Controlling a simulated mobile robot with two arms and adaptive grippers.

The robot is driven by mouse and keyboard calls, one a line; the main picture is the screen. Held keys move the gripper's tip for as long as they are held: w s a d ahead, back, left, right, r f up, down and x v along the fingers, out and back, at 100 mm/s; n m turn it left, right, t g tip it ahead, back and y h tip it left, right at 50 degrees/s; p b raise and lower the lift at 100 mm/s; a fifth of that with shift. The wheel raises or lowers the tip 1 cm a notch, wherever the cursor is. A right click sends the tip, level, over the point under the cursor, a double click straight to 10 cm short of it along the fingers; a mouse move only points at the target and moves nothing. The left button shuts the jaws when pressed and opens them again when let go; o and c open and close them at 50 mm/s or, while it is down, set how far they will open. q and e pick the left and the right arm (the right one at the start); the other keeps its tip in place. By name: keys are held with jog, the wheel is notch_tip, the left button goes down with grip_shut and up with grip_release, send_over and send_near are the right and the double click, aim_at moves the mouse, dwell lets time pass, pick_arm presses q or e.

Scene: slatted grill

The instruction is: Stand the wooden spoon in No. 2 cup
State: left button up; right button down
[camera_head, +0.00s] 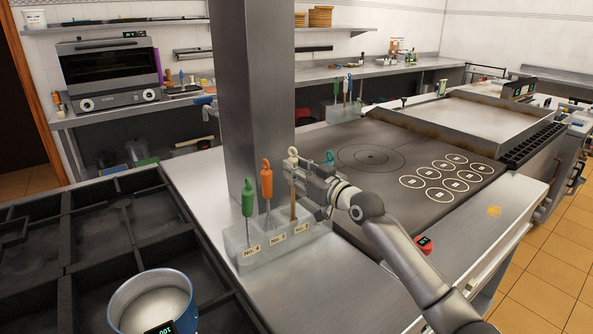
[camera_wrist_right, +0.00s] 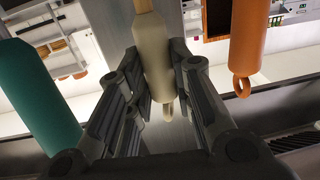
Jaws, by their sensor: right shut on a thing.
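The wooden spoon, with a cream handle (camera_head: 292,155) and tan stem, is upright in my right gripper (camera_head: 300,180). In the right wrist view, its cream handle (camera_wrist_right: 152,50) is between both fingers (camera_wrist_right: 158,100), which are shut on it. The stem points down at the No. 2 cup (camera_head: 302,228) of the translucent holder. I cannot tell whether its lower end is inside the cup. A green-handled tool (camera_head: 248,197) stands in the No. 4 cup (camera_head: 250,252). An orange-handled tool (camera_head: 266,180) stands in the No. 3 cup (camera_head: 277,240).
A teal handle (camera_head: 328,157) shows just behind my right gripper. A steel column (camera_head: 252,80) rises behind the holder. A blue pot (camera_head: 152,300) stands front left on the dark stove. A dark griddle (camera_head: 400,160) lies right. The steel counter before the holder is clear.

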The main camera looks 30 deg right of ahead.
jog(key=shift+f+b, duration=0.5)
jog(key=shift+f, duration=0.2)
jog(key=c, duration=1.2)
grip_release()
jog(key=shift+v, duration=6.05)
